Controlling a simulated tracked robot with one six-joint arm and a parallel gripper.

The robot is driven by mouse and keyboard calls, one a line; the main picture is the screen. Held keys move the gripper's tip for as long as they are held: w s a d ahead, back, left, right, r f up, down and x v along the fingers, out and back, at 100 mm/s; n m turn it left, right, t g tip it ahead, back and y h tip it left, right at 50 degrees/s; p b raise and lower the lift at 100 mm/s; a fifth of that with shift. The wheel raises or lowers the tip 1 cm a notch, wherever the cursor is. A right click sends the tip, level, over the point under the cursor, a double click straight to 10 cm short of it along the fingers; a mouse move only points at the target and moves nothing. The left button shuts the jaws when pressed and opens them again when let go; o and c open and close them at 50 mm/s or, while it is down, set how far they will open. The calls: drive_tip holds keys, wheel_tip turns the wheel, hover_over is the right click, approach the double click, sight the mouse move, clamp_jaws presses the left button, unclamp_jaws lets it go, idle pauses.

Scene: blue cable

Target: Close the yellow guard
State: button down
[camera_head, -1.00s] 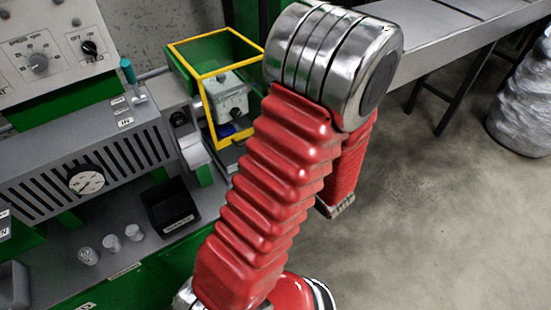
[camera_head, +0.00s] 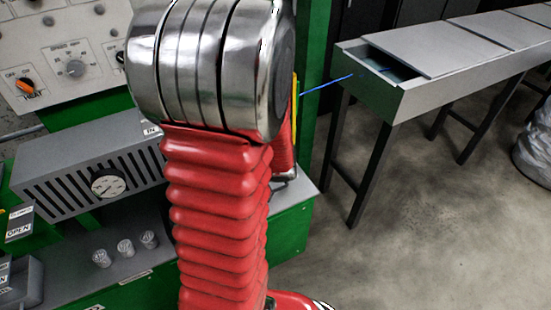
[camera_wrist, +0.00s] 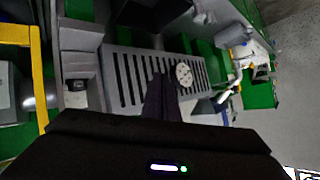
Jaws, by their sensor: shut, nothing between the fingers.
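The yellow guard is mostly hidden behind my arm in the head view; only a thin yellow edge (camera_head: 295,96) shows at the arm's right side. In the wrist view, part of a yellow frame (camera_wrist: 39,85) shows at the far left. Whether the guard is open or shut cannot be told from these parts. My gripper (camera_wrist: 161,80) shows in the wrist view as dark fingers, shut and empty, in front of the slotted grey housing, to the right of the yellow frame and apart from it in the picture. The gripper is hidden in the head view.
A blue cable (camera_head: 327,84) runs from beside the yellow edge to a grey trough (camera_head: 372,92) at right. The slotted grey housing (camera_head: 75,178) with a dial stands left of my arm, above several small clear cups (camera_head: 125,248). Open floor lies right.

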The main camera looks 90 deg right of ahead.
drive_tip(key=w+a+r+n+g+y, duration=0.25)
drive_tip(key=w+a, duration=0.45)
drive_tip(key=a, duration=0.4)
drive_tip(key=w+a+r+n+g+y, duration=0.2)
drive_tip(key=w+a+n+g+y, duration=0.3)
drive_tip(key=a, duration=0.6)
drive_tip(key=a+r+t+h, duration=0.1)
drive_tip(key=a+r+h, duration=0.4)
drive_tip(key=a+r, duration=0.6)
drive_tip(key=a+m, duration=0.1)
drive_tip(key=a, duration=0.2)
drive_tip(key=shift+a, duration=0.4)
drive_tip(key=shift+w+f+t, duration=0.1)
drive_tip(key=shift+t, duration=0.15)
